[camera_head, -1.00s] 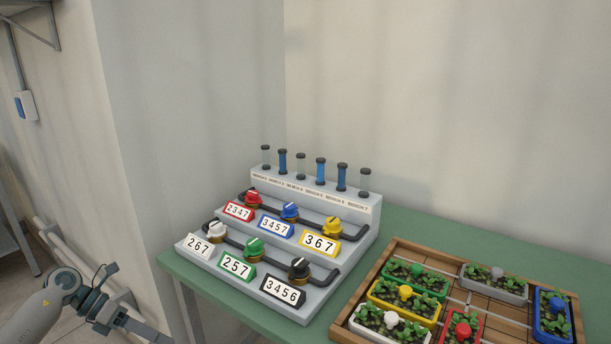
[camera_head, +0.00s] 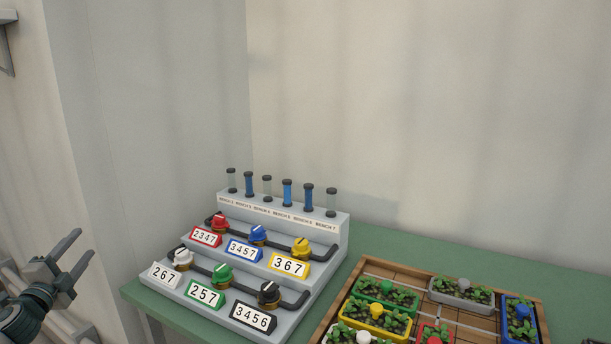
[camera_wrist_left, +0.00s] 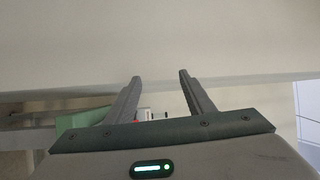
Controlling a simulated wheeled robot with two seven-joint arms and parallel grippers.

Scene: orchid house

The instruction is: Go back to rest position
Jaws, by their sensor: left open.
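My left gripper (camera_head: 72,256) is at the lower left of the head view, left of the green table and apart from it. Its two fingers are spread with nothing between them. The left wrist view also shows the open fingers (camera_wrist_left: 160,78), with a pale wall beyond them. My right gripper is in neither view.
A grey stepped stand (camera_head: 335,232) with coloured knobs, number plates and several tubes is on the green table (camera_head: 385,244). A wooden tray (camera_head: 366,268) with coloured planters sits to its right. Pale walls rise behind and at left.

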